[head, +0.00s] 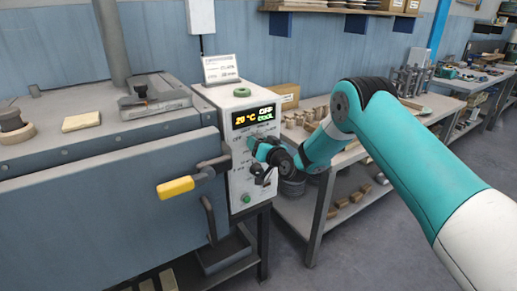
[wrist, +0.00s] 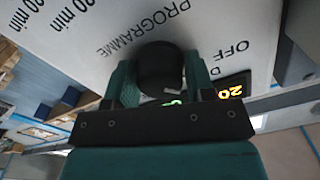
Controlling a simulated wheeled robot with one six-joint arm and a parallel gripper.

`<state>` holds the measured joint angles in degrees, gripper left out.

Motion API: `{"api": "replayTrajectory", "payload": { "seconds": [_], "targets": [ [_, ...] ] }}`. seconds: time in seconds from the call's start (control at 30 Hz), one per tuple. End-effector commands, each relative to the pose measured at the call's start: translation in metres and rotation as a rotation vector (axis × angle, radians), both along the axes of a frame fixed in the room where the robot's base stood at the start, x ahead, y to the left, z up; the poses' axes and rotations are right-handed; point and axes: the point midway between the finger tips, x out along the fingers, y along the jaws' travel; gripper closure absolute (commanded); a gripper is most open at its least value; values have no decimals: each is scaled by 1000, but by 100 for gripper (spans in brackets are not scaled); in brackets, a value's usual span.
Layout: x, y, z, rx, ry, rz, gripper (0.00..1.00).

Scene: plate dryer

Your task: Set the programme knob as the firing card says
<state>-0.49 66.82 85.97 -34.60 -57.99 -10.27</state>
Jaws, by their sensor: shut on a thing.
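The programme knob (wrist: 160,66) is a dark round knob on the white control panel (head: 235,186). In the wrist view my gripper (wrist: 160,78) has its two teal fingers on either side of the knob, shut on it. The printed words PROGRAMME, OFF and minute marks show around it, upside down. The knob's pointer cannot be made out. In the head view my gripper (head: 256,150) is at the panel, just below the display (head: 254,118), and hides the knob. The display reads 20 °C, OFF and COOL. The firing card (head: 220,68) stands on the control box; its print is too small to read.
A yellow-ended handle (head: 176,187) sticks out from the dryer's front, left of my gripper. A green ring (head: 242,92) lies on the control box, and a green button (head: 246,199) is low on the panel. A workbench (head: 322,160) with small blocks stands at right.

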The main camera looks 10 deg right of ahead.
Motion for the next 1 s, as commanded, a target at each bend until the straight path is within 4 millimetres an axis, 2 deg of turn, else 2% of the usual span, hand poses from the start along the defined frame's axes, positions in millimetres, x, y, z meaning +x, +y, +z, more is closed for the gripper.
{"api": "replayTrajectory", "payload": {
  "seconds": [1.0],
  "targets": [
    [1, 0, 1, 917, 295, 0, 74]
  ]
}}
